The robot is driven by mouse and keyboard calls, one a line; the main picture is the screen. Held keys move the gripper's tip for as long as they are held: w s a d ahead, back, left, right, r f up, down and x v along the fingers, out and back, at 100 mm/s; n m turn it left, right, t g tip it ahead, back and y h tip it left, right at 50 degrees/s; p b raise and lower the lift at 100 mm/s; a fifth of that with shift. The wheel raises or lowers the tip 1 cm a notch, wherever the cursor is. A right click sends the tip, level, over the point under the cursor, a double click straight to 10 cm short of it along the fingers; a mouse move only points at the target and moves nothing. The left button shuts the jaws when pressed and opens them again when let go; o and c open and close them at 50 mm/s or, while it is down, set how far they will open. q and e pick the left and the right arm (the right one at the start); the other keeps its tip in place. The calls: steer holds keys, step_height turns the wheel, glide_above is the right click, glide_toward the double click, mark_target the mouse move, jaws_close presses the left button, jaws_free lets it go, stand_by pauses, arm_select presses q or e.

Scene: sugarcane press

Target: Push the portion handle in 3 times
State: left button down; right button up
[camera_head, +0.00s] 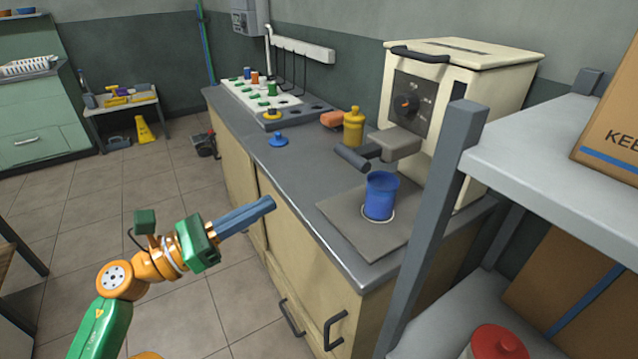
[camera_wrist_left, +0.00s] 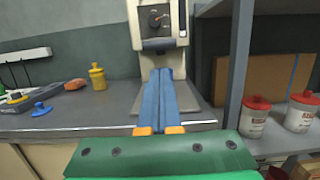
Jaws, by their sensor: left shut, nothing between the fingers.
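The cream press machine (camera_head: 452,90) stands on the grey counter at the right, with a dark front panel and a dial. The portion handle seems to be the dark grey bar (camera_head: 352,157) sticking out of its front, beside a grey block (camera_head: 394,143). A blue cup (camera_head: 381,195) stands upright below the block on a grey mat (camera_head: 333,207). My left gripper (camera_head: 272,203) is shut and empty, in front of the counter's edge and apart from the handle. In the left wrist view its blue fingers (camera_wrist_left: 162,98) point at the machine (camera_wrist_left: 158,26) and hide the handle and cup. My right gripper is out of view.
A yellow bottle (camera_head: 354,127), an orange item (camera_head: 332,118) and a blue knobbed lid (camera_head: 278,140) are on the counter. A grey shelf (camera_head: 545,135) with a post stands close at the right. The floor left of the counter is open.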

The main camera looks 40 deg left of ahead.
mark_target(349, 161)
arm_select(q)
steer(key=p+x, duration=0.1)
steer(key=x, duration=0.3)
steer(key=p+x, duration=0.2)
steer(key=x, duration=0.3)
steer(key=p+x, duration=0.2)
steer(key=x, duration=0.2)
steer(key=shift+w+d+r, duration=0.15)
steer(key=shift+w+r, duration=0.1)
steer(key=shift+r, duration=0.1)
steer(key=shift+w+d+f, duration=0.1)
steer(key=shift+w+d, duration=0.05)
steer(key=shift+w, duration=0.1)
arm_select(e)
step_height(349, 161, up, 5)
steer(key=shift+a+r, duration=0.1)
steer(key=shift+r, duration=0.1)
arm_select(q)
steer(key=x, duration=0.3)
steer(key=shift+w+f, duration=0.25)
steer(key=shift+w, duration=0.1)
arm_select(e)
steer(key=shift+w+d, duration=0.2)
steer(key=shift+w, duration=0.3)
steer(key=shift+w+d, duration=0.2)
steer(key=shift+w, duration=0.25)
